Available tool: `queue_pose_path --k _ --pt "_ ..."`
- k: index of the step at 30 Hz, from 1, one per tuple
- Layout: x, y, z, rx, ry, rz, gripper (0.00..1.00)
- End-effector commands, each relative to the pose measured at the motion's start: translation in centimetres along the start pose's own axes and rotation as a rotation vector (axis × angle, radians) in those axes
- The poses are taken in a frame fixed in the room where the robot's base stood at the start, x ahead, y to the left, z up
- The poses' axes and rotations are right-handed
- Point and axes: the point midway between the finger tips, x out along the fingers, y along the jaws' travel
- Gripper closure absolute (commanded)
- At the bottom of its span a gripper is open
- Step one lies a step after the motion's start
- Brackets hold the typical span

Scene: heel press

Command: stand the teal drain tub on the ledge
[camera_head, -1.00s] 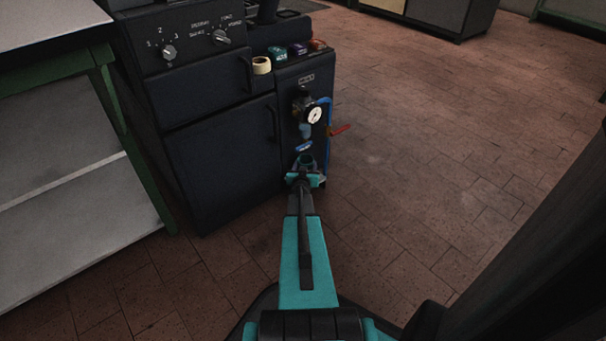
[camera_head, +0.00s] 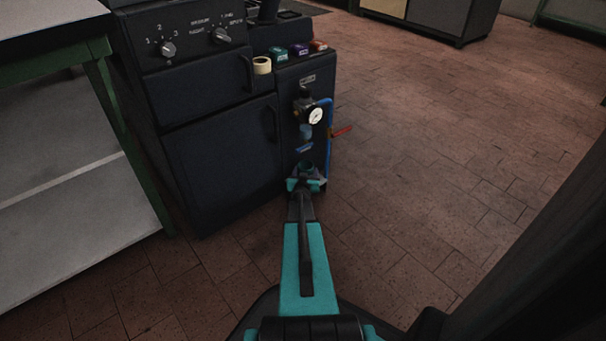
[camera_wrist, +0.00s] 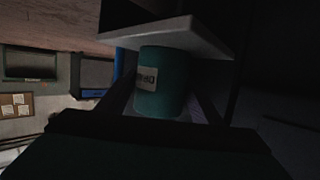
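The teal drain tub (camera_wrist: 163,85), with a pale label, sits between the two fingers of my gripper (camera_wrist: 168,98) in the wrist view. The fingers seem to press on its sides. That view is upside down, with the floor at the top. A pale grey slab, seemingly the ledge (camera_wrist: 205,38), meets the tub's base end there; I cannot tell whether the tub's weight rests on it. In the head view the tub's open rim (camera_head: 308,166) shows just beyond my gripper (camera_head: 306,184), low at the dark machine's front. My gripper hides most of the ledge there.
The dark machine (camera_head: 225,155) carries a gauge (camera_head: 316,116), a blue pipe (camera_head: 328,150) and a red lever (camera_head: 342,131) close above the tub. A green-framed table (camera_head: 125,150) stands at left. The tiled floor (camera_head: 430,150) at right is clear.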

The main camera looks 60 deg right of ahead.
Motion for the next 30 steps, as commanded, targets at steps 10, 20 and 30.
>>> queue_pose_path --k 10,20,30 --pt "-0.4 -0.2 -0.5 -0.001 0.001 -0.003 0.38" --pt "-3.5 -0.1 -0.6 -0.001 0.000 -0.002 0.38" --pt "-7.5 -0.1 -0.6 -0.001 0.000 -0.002 0.38"
